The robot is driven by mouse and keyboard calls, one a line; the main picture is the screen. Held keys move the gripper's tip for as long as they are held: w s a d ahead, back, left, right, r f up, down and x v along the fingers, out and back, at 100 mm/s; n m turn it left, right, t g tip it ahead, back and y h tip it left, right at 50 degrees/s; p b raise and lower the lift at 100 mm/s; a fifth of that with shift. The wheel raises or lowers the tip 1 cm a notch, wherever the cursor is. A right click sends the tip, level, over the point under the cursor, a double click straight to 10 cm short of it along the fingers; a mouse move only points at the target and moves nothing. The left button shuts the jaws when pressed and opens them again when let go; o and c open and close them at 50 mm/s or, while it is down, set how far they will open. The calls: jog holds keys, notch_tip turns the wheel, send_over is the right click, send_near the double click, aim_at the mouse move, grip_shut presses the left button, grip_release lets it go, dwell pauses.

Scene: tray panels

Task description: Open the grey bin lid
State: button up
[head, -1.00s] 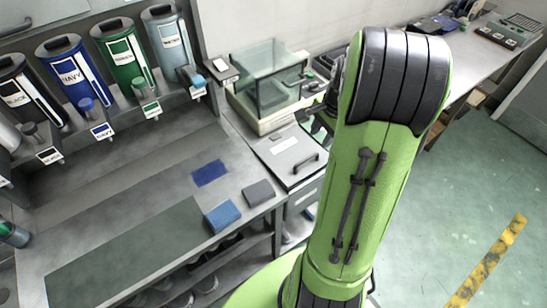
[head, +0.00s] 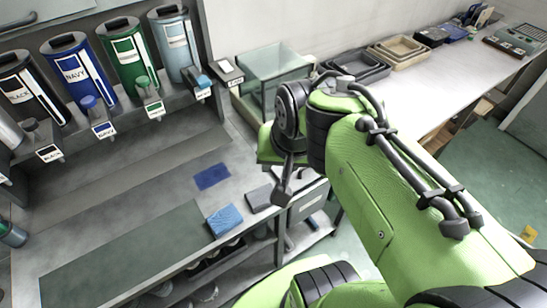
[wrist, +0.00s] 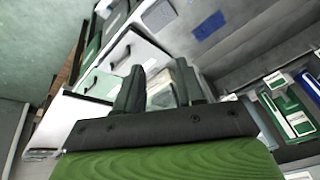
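The grey bin lid, a pale flat panel with a dark bar handle, shows in the wrist view (wrist: 145,48), beyond my fingers. Its handle (wrist: 121,58) looks free of my gripper. In the head view my arm covers most of the lid; only a front strip shows (head: 311,184). My gripper (wrist: 160,84) has its two dark fingers apart, with nothing clearly held between them. It points toward the lid and the glass-sided box behind it, and I cannot tell the exact gap.
A glass-sided box (head: 272,65) stands behind the lid. Colour canisters (head: 76,75) stand on the back shelf. Trays (head: 397,53) sit on the right-hand counter.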

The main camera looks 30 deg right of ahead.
jog(key=shift+s+a, duration=0.15)
jog(key=shift+a, duration=0.05)
jog(key=w+d+f+m+g+p, duration=0.2)
jog(key=w+d+m+p, duration=0.3)
jog(key=d, duration=0.4)
jog(key=w+d+f+m+g+p, duration=0.1)
jog(key=w+d+f+m+p, duration=0.15)
jog(key=d+m+p, duration=0.6)
jog(key=f, duration=0.5)
jog(key=w+d+f+n+b, duration=0.1)
jog(key=f, duration=0.4)
jog(key=w+f+n+b, duration=0.1)
jog(key=f, duration=0.5)
jog(key=shift+d+y, duration=0.2)
jog(key=shift+y, duration=0.1)
jog(key=shift+r, duration=0.1)
jog(key=shift+s, duration=0.1)
jog(key=shift+c, duration=0.2)
